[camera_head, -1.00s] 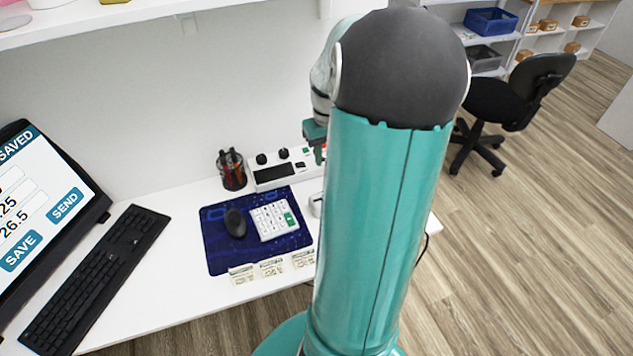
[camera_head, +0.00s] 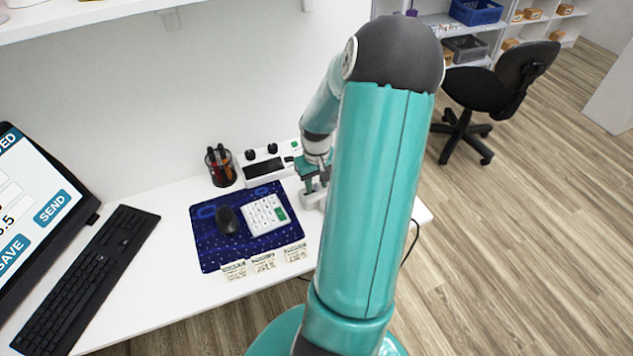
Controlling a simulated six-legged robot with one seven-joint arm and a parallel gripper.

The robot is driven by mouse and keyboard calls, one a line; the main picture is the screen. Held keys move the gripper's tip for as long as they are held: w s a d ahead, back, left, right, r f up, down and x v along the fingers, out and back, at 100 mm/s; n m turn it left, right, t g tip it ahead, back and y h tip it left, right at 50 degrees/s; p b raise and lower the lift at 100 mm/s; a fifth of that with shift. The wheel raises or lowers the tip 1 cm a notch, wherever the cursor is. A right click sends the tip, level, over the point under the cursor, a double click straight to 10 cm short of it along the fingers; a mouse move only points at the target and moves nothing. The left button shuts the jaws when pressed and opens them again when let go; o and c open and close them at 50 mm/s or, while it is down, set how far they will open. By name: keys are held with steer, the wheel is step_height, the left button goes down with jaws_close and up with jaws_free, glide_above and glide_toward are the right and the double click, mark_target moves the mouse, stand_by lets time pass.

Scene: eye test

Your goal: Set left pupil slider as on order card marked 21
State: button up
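A white box (camera_head: 248,180) with dark knobs, a dark display and a green button stands at the back of the desk. Three small order cards stand at the desk's front edge: left (camera_head: 233,271), middle (camera_head: 264,264) and right (camera_head: 296,253). Their print is too small for me to read, so I cannot tell which is marked 21. My gripper (camera_head: 312,184) points down just right of the box, over or at a small white device (camera_head: 312,200). My arm partly hides this area. I cannot make out the left pupil slider or whether the fingers touch anything.
A blue mat (camera_head: 215,258) holds a black mouse (camera_head: 228,220) and a white keypad (camera_head: 265,215). A pen cup (camera_head: 221,166) stands left of the box. A keyboard (camera_head: 85,280) and a screen (camera_head: 35,215) are at left. A shelf (camera_head: 90,12) overhangs the desk.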

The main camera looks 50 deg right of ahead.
jaws_close()
steer(key=shift+w+a, duration=0.3)
steer(key=shift+a, duration=0.25)
jaws_free()
steer(key=shift+r, duration=0.15)
